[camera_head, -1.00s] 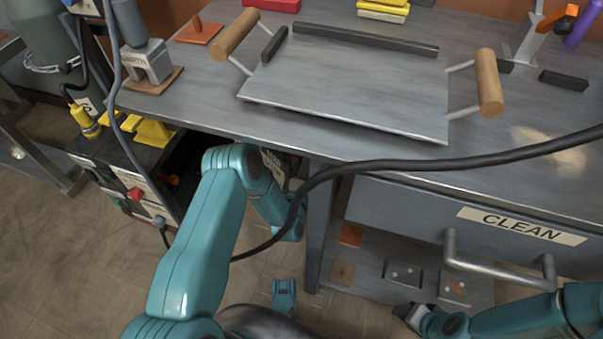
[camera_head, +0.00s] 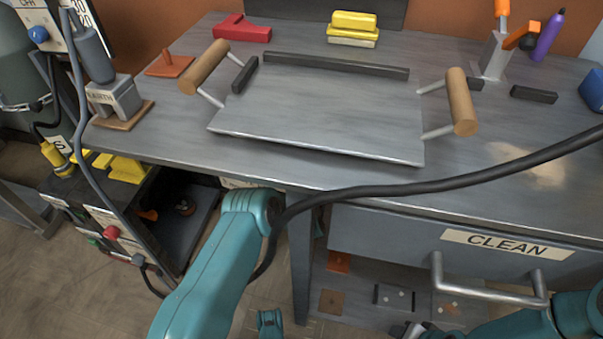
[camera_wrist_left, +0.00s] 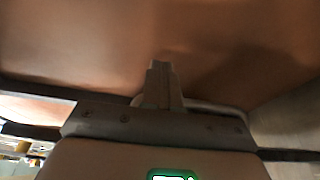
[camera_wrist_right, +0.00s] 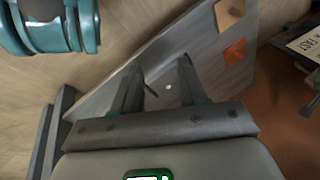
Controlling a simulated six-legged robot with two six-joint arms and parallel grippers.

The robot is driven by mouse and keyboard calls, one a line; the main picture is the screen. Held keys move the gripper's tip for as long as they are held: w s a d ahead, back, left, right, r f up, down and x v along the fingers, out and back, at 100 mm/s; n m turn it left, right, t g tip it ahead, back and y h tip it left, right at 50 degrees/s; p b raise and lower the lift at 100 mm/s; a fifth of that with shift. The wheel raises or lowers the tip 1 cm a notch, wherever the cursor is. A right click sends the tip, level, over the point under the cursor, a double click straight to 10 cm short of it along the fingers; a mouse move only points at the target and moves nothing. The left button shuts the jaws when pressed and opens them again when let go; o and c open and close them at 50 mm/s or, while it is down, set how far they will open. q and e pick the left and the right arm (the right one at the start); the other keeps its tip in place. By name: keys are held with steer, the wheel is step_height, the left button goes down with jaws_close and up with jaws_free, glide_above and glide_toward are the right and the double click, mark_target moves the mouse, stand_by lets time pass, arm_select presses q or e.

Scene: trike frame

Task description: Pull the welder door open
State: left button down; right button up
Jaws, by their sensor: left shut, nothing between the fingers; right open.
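A low machine, which looks like the welder (camera_head: 95,215), stands under the left end of the bench, with a red knob on its labelled front. I cannot clearly pick out its door; a dark grey panel (camera_head: 195,225) shows beside it. My left arm reaches up to the bench edge in the head view, its gripper hidden there. In the left wrist view my left gripper (camera_wrist_left: 160,70) is shut and empty, facing a blurred brown surface; contact cannot be told. My right gripper (camera_wrist_right: 160,82) is open and empty, low above a grey plate with orange patches.
The bench (camera_head: 130,150) carries a metal plate (camera_head: 320,115) with two wooden handles. A thick black cable (camera_head: 430,185) crosses in front of it. A drawer marked CLEAN (camera_head: 400,240) has a bar handle (camera_head: 490,290). Floor is open at lower left (camera_head: 60,290).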

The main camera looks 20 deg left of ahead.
stand_by(0.3)
arm_select(q)
steer(key=p+v, duration=0.5)
steer(key=v, duration=0.7)
steer(key=shift+p, duration=0.4)
arm_select(e)
steer(key=s+r+g, duration=0.1)
steer(key=s+r, duration=0.3)
steer(key=r, duration=0.1)
steer(key=shift+s+a+r+g, duration=0.15)
steer(key=shift+a+r+g, duration=0.15)
steer(key=shift+a+r, duration=0.1)
arm_select(q)
steer(key=shift+w, duration=0.1)
